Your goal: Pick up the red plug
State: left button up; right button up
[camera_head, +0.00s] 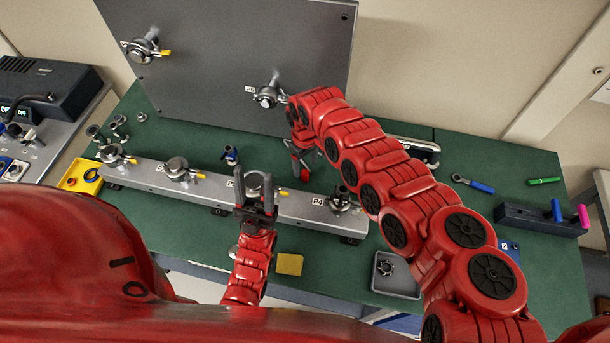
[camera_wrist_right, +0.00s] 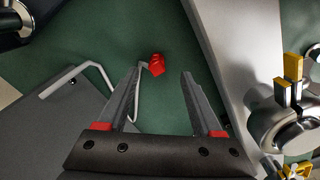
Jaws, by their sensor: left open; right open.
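The red plug (camera_wrist_right: 157,64) lies on the green bench top in the right wrist view, just beyond and between the fingertips, a little nearer the left finger. My right gripper (camera_wrist_right: 160,76) is open, with nothing visible between its fingers. In the head view my right gripper (camera_head: 303,168) points down behind the grey rail, and I cannot clearly tell the plug from its red parts there. My left gripper (camera_head: 255,188) is open and empty, over the front of the rail.
The grey rail (camera_head: 148,179) with metal fittings runs along the bench (camera_head: 400,275). A dark upright panel (camera_head: 215,60) stands behind. A grey tray (camera_head: 402,286), yellow block (camera_head: 289,264) and tool holder (camera_head: 535,219) are nearby. Bent grey bars (camera_wrist_right: 70,76) flank the plug's left.

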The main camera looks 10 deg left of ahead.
aim_at(305, 172)
jog(key=f+b, duration=0.6)
jog(key=f, duration=0.1)
jog(key=shift+w+a+f, duration=0.1)
jog(key=shift+w, duration=0.3)
jog(key=shift+s+r, duration=0.1)
jog(key=shift+r, duration=0.1)
jog(key=shift+c, duration=1.1)
grip_shut()
